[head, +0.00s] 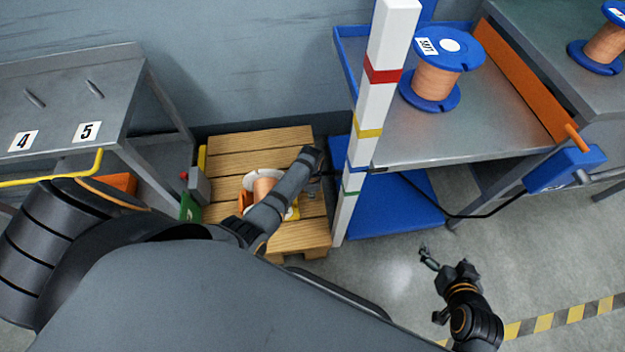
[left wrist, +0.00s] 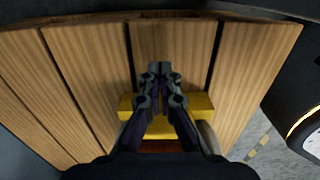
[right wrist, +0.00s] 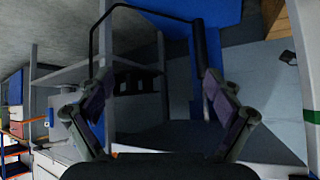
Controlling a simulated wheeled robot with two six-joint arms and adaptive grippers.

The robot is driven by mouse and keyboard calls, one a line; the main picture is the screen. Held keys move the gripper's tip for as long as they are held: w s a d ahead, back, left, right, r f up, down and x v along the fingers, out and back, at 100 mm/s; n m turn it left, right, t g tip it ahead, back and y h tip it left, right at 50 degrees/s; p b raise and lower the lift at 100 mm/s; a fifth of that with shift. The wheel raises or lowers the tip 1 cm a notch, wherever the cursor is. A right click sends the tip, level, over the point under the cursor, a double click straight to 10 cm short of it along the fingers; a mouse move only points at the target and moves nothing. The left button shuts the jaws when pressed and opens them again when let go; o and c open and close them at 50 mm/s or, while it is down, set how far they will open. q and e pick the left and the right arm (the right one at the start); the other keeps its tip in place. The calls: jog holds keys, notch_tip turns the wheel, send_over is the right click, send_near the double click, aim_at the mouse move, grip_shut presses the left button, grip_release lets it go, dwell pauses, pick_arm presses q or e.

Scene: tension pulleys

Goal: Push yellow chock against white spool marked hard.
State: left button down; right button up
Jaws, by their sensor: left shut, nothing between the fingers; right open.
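A white spool wound with copper-coloured wire (head: 264,187) stands on a wooden pallet (head: 230,148), partly hidden by my left arm; no marking on it is readable. The yellow chock (head: 293,212) lies on the pallet beside the spool, mostly covered by my arm. In the left wrist view the yellow chock (left wrist: 200,105) is a block behind my fingers. My left gripper (head: 313,188) is shut and empty, low over the pallet; its fingertips (left wrist: 160,72) overlap the chock in view, and contact cannot be told. My right gripper (head: 434,288) is open and empty above the floor.
A white post with coloured bands (head: 377,90) stands right of the pallet, next to a blue-edged shelf (head: 480,125) with a blue spool (head: 436,75). A grey table (head: 60,95) is at left. A grey-green box (head: 190,205) borders the pallet's left side.

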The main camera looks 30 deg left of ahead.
pick_arm(q)
jog(key=shift+r, duration=0.5)
notch_tip(320, 180, up, 3)
jog(key=p, duration=0.2)
jog(key=shift+r+p, duration=0.2)
jog(key=shift+p, duration=0.15)
notch_tip(320, 180, up, 4)
jog(key=shift+p, duration=0.95)
pick_arm(e)
jog(key=s+f+g, duration=0.1)
jog(key=s+g, duration=0.5)
jog(key=s, duration=0.2)
jog(key=shift+s+d+f+h, duration=0.25)
jog(key=shift+s+d+h, duration=0.05)
jog(key=shift+s+d, duration=0.05)
pick_arm(q)
jog(key=shift+s, duration=0.1)
